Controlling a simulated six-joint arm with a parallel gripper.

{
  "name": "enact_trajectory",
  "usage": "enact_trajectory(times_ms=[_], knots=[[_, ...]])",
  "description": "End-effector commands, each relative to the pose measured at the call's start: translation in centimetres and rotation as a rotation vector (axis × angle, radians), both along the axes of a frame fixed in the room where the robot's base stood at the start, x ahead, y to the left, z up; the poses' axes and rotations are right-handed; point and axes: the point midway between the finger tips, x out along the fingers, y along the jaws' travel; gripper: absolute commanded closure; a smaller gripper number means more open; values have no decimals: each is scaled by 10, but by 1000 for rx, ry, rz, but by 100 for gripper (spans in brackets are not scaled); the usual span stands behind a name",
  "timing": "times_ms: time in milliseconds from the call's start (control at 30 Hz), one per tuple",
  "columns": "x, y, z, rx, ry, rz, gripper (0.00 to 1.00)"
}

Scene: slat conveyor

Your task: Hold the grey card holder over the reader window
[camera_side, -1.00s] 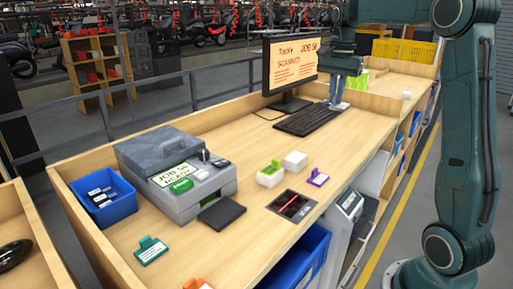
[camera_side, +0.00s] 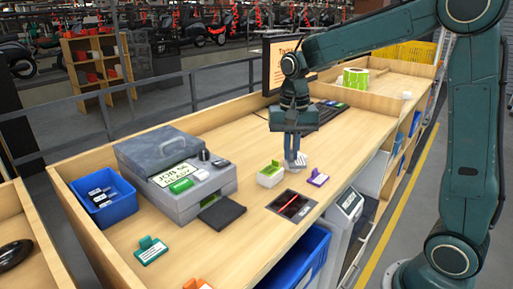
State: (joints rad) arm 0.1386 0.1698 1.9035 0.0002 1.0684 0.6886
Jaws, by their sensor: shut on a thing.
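My gripper (camera_side: 291,158) points down at a small white-grey block (camera_side: 303,164) on the bench. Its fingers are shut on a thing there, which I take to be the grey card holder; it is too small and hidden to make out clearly. The reader window (camera_side: 291,204), a dark plate with a red line, lies in the bench top nearer the camera. My gripper is behind it in the picture, not above it.
A white block with a green card holder (camera_side: 270,170) stands just left of my gripper, a purple card holder (camera_side: 318,178) to the right. A grey machine (camera_side: 180,175), a blue bin (camera_side: 105,197) and a teal card holder (camera_side: 151,250) are further left. The monitor (camera_side: 276,65) stands behind.

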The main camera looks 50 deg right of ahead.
Motion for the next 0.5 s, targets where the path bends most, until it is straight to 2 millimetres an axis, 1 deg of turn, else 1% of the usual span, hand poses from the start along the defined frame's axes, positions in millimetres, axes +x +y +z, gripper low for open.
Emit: enact_trajectory(times_ms=[33, 100, 200, 300, 500], knots=[[-3, 11, -5, 0, 1, 37, 100], [-7, 21, -11, 0, 1, 75, 100], [-11, 32, -17, 0, 1, 114, 100], [-13, 37, -20, 0, 0, 136, 100], [-14, 39, -21, 0, 0, 143, 100]])
